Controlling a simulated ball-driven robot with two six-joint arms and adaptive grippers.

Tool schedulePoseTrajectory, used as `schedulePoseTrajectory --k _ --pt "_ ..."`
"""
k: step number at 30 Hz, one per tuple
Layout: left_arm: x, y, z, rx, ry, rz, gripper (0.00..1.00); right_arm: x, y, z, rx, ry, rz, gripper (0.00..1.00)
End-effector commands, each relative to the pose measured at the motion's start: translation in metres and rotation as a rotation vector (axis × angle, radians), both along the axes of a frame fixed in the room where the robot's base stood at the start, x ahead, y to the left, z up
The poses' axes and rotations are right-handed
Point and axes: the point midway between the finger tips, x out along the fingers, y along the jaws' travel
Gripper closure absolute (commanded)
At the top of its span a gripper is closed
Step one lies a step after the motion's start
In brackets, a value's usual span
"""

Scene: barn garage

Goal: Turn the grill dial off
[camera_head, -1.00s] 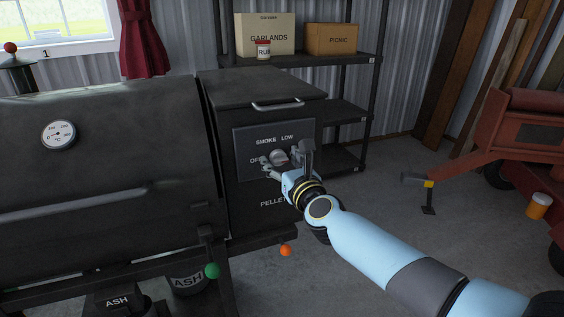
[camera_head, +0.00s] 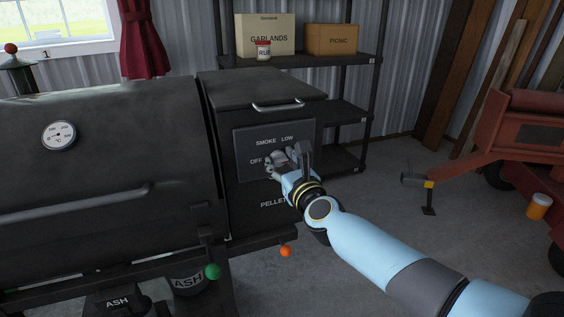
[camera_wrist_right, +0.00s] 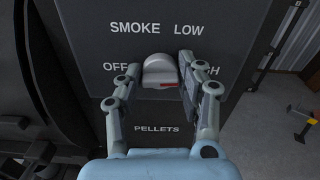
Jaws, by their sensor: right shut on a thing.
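The grill dial, a pale grey knob (camera_wrist_right: 160,70) with a red mark low on its right side, sits on the dark control panel (camera_head: 247,142). Labels SMOKE, LOW and OFF surround it, and a fourth label at right is partly hidden by a finger, ending in H. My right gripper (camera_head: 284,158) reaches the panel from the lower right. In the right wrist view its two fingers (camera_wrist_right: 160,72) are on either side of the dial, shut on it. In the head view the fingers hide most of the dial. My left gripper is out of view.
The black grill barrel (camera_head: 110,165) with its handle and thermometer fills the left. A lid handle (camera_head: 278,106) sits above the panel. Orange (camera_head: 286,251) and green (camera_head: 212,271) balls are below.

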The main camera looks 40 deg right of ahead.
Motion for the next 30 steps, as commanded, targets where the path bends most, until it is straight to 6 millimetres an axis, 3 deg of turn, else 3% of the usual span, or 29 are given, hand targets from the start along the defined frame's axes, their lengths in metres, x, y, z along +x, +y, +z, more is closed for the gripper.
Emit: schedulePoseTrajectory --k 30 --pt "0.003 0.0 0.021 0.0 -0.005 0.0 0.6 0.001 0.003 -0.001 -0.891 0.216 0.001 0.94"
